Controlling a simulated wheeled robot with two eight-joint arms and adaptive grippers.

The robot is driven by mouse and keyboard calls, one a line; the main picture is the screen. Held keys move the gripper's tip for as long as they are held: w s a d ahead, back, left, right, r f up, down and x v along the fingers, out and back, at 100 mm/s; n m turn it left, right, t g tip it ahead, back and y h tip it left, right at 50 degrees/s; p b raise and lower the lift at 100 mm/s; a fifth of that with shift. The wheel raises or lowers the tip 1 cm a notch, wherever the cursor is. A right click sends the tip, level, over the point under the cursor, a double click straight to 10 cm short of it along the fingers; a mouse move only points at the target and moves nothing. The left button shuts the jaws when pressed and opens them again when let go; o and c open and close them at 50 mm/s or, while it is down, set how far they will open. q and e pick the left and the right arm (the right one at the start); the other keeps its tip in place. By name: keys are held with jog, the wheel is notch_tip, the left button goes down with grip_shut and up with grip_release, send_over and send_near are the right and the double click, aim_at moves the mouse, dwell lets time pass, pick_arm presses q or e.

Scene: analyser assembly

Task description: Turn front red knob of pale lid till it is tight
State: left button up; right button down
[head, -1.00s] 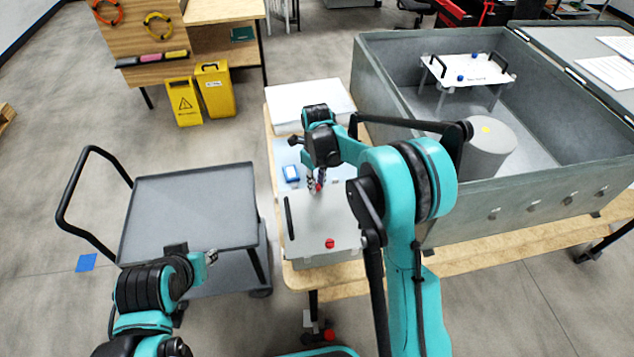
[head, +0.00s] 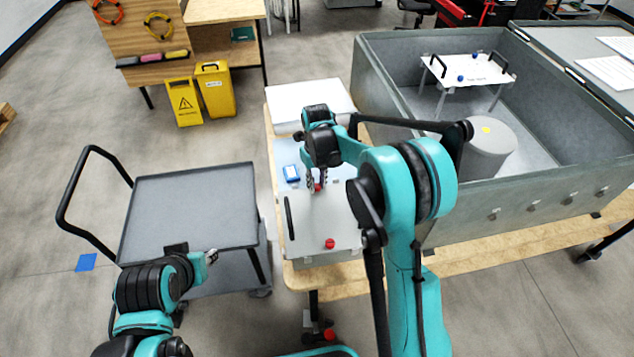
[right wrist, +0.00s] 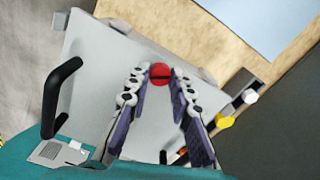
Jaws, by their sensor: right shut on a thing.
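The pale lid (head: 308,228) is a light grey panel with a black handle (head: 289,218) on its left, on the wooden table. One red knob (head: 318,187) is at the lid's far side, between the fingertips of my right gripper (head: 317,182). In the right wrist view this red knob (right wrist: 160,74) shows between the tips of my right gripper (right wrist: 160,76), which is shut on it. Another red knob (head: 330,243) is at the lid's near edge, with nothing touching it. My left gripper (head: 210,257) is far from the lid, over the cart's near edge; its jaws are too small to read.
A large grey open case (head: 480,215) stands to the right. A grey cart (head: 190,205) stands to the left. A white box (head: 300,100) is at the table's far end.

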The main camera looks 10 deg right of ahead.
aim_at(317, 185)
jog(key=c, duration=1.3)
grip_release()
jog(key=shift+w, duration=0.1)
notch_tip(317, 185, up, 12)
jog(key=shift+r, duration=0.1)
